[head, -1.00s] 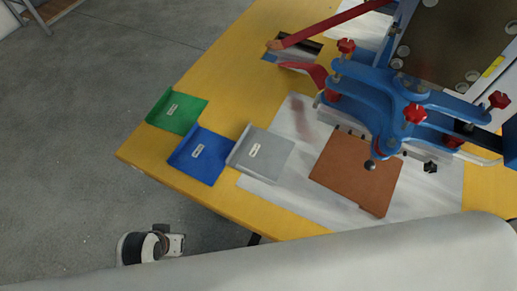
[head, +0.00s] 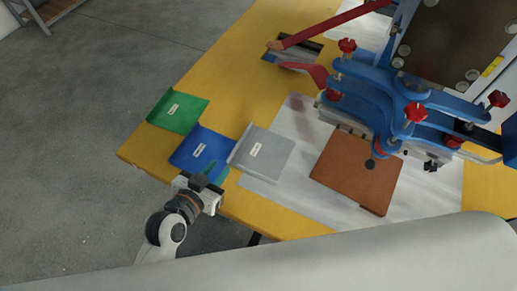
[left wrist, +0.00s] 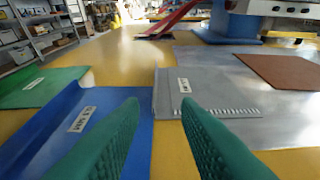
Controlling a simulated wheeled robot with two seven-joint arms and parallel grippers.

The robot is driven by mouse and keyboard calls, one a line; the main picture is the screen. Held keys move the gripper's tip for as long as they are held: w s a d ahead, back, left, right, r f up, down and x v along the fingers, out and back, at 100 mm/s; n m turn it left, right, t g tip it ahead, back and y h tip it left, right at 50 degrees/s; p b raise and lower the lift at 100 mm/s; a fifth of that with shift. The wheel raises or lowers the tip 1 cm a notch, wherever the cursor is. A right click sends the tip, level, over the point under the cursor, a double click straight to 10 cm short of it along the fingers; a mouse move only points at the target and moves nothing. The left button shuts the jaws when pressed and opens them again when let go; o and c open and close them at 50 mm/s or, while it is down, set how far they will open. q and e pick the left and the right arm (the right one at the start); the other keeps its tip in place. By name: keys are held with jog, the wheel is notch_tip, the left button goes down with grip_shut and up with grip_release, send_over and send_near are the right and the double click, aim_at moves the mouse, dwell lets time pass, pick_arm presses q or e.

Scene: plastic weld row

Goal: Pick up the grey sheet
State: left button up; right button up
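The grey sheet (head: 262,154) lies on the yellow table beside the blue sheet, partly over a pale plate, with a small white label and a raised lip on its left edge. It also shows ahead in the left wrist view (left wrist: 205,85). My left gripper (head: 213,168) is over the near edge of the blue sheet (head: 198,147), short of the grey sheet. In the left wrist view its two green fingers (left wrist: 160,105) stand apart with nothing between them. My right gripper is not in view.
A green sheet (head: 178,111) lies left of the blue one. A brown sheet (head: 355,170) lies on the pale plate (head: 292,190) to the right. A blue clamp machine with red knobs (head: 400,110) stands behind it. The yellow table (head: 225,80) is clear at the far left.

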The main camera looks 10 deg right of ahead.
aim_at(234, 148)
pick_arm(q)
jog(key=x, duration=0.4)
jog(key=shift+w+a+x, duration=0.1)
jog(key=shift+a+x, duration=0.05)
jog(key=shift+x, duration=0.75)
jog(key=shift+w+a+x, duration=0.1)
jog(key=shift+x, duration=0.8)
jog(key=shift+w+a+x, duration=0.1)
jog(key=shift+a+x, duration=0.05)
jog(key=shift+x, duration=0.75)
jog(key=shift+c, duration=0.2)
grip_shut()
